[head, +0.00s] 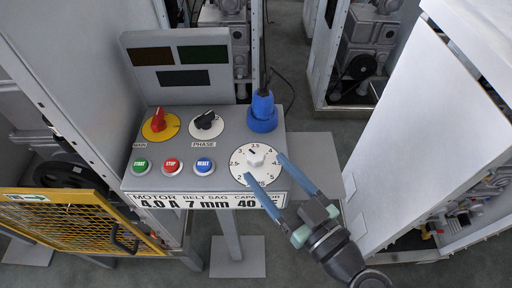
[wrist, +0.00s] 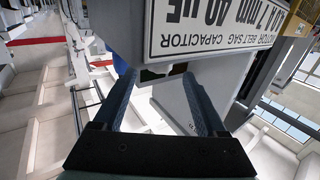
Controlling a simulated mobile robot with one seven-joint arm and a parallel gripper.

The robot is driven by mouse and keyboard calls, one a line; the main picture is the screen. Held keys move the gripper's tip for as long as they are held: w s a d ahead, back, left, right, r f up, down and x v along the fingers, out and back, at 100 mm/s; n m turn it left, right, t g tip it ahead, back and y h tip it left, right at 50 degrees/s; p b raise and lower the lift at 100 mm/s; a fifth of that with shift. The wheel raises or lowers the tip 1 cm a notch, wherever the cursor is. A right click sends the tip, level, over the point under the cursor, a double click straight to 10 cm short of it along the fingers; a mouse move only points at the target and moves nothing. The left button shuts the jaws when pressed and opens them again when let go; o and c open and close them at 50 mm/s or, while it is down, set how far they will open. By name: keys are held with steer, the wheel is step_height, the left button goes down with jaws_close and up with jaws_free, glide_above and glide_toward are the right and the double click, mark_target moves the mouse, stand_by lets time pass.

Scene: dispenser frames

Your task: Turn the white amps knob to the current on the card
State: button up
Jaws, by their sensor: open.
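The white amps knob (head: 257,160) sits at the centre of a white numbered dial (head: 239,173) at the panel's front right. Its dark mark points up-left, roughly between 3 and 3.5. My gripper (head: 266,168) is open, its blue-grey fingers reaching in from the lower right. The fingertips appear over the dial, either side of the knob; contact cannot be told. The card (head: 208,201) along the panel's front edge seems to read 4.0 A for the motor, but the digits are small. The wrist view shows the card (wrist: 215,38) upside down and the open fingers (wrist: 158,90); the knob is hidden there.
A blue plug (head: 263,112) stands behind the dial. A red main switch (head: 158,120), a black phase switch (head: 206,120) and start, stop and reset buttons (head: 172,166) lie left. A yellow mesh guard (head: 80,218) is at left, a white cabinet (head: 425,130) at right.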

mark_target(261, 162)
steer(key=p+x, duration=0.1)
steer(key=x, duration=0.4)
jaws_close()
stand_by(0.3)
